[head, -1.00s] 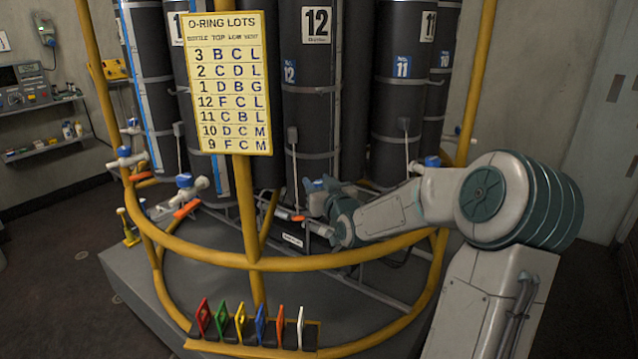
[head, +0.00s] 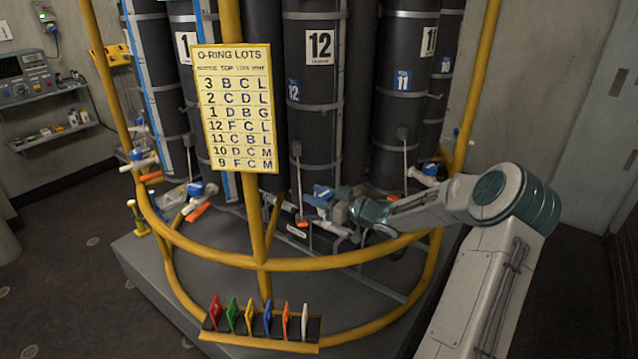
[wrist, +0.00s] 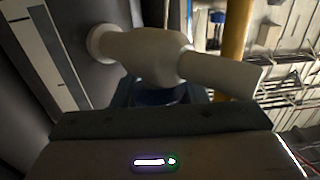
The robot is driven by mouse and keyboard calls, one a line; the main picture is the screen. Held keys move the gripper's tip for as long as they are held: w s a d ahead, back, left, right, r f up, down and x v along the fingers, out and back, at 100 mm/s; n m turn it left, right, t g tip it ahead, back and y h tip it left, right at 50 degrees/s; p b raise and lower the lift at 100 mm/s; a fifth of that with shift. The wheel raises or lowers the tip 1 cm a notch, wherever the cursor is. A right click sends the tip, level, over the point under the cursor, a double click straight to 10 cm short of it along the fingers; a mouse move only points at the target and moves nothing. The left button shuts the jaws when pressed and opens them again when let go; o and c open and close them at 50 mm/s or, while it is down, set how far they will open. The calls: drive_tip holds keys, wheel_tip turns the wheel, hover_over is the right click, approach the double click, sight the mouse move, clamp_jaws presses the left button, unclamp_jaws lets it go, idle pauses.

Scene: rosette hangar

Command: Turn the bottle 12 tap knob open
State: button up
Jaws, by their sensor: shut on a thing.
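Bottle 12 (head: 320,100) is a tall black cylinder with a white "12" label, behind the yellow rail. Its tap, with a blue knob (head: 322,191), sits low at its front. My gripper (head: 334,200) reaches it from the right and is shut at the knob; the exact contact is hidden in the head view. In the wrist view the pale tap body (wrist: 150,52) crosses above the jaws. The dark blue knob (wrist: 157,93) shows just under the tap body, partly hidden behind the dark gripper edge (wrist: 160,121). The knob's turn angle cannot be told.
A curved yellow rail (head: 340,261) runs in front of the bottles. A yellow O-ring chart (head: 238,110) hangs on its post. A rack (head: 262,343) holds several coloured tags. Neighbouring taps stand left (head: 195,189) and right (head: 428,172). Dark floor is free at the left.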

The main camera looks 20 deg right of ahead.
drive_tip(key=n+g+y+p, duration=0.1)
drive_tip(key=n+g+y, duration=0.1)
drive_tip(key=g+y, duration=0.1)
drive_tip(key=shift+s+a+n, duration=0.1)
drive_tip(key=shift+a+n, duration=0.05)
drive_tip(key=shift+n, duration=0.25)
drive_tip(key=n+g+y, duration=0.1)
drive_tip(key=g, duration=0.1)
drive_tip(key=n+g+y, duration=0.1)
drive_tip(key=shift+s+a+f+n+g+y, duration=0.1)
drive_tip(key=shift+s+a+n+g+y, duration=0.1)
drive_tip(key=shift+n+g+y, duration=0.15)
drive_tip(key=n+g, duration=0.1)
drive_tip(key=n+g+y, duration=0.1)
drive_tip(key=g, duration=0.1)
drive_tip(key=n+g+b, duration=0.1)
drive_tip(key=shift+s+g, duration=0.25)
drive_tip(key=shift+s+n+g+y+b, duration=0.2)
drive_tip(key=shift+n+g+b, duration=0.25)
drive_tip(key=shift+n+g, duration=0.75)
drive_tip(key=shift+g, duration=0.6)
drive_tip(key=o, duration=1)
